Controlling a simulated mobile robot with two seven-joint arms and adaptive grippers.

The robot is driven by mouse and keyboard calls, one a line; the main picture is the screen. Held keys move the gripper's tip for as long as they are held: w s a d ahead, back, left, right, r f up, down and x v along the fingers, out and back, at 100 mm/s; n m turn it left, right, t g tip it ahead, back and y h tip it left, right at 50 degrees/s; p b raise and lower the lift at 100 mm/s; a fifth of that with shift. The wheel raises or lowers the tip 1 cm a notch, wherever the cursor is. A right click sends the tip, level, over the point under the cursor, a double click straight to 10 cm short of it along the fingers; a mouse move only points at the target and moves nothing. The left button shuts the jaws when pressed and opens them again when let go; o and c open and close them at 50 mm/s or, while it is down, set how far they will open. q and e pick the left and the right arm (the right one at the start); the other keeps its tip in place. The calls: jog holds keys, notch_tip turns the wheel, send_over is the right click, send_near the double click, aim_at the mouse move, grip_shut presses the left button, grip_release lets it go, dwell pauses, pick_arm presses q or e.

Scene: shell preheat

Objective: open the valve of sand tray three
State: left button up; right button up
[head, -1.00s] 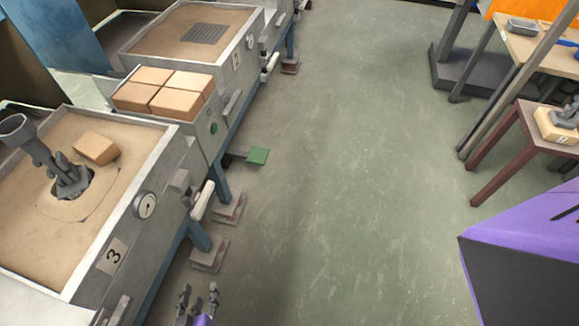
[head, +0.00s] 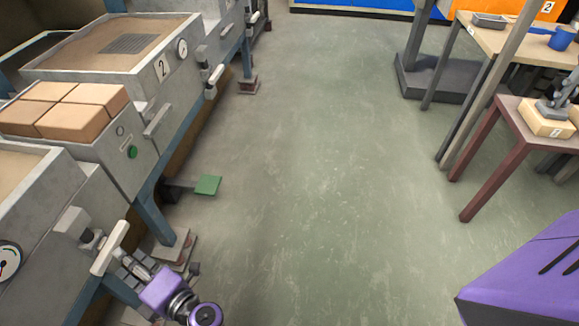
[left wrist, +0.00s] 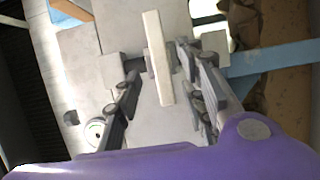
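Sand tray three (head: 55,195) stands at the lower left in the head view, mostly cut off by the picture's edge. Its valve has a white bar handle (head: 108,247) on the front side, beside a small grey box. My left gripper (head: 130,264) is at this handle, coming from below right. In the left wrist view the pale handle (left wrist: 158,58) lies between the two spread fingers of my left gripper (left wrist: 160,72). The fingers look apart from the bar; whether either touches it is unclear. My right gripper is not in view.
A round gauge (head: 8,260) sits left of the valve. A box with a green button (head: 132,152) and several tan blocks (head: 65,105) stands behind. A green pedal (head: 207,185) juts over the floor. Tray two (head: 160,70) is farther back. The middle floor is clear.

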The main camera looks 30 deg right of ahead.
aim_at(114, 249)
pick_arm(q)
jog(key=b+x, duration=0.1)
jog(key=x, duration=0.6)
jog(key=shift+f, duration=0.1)
jog(key=shift+w, duration=0.15)
jog(key=shift+c, duration=1.6)
grip_shut()
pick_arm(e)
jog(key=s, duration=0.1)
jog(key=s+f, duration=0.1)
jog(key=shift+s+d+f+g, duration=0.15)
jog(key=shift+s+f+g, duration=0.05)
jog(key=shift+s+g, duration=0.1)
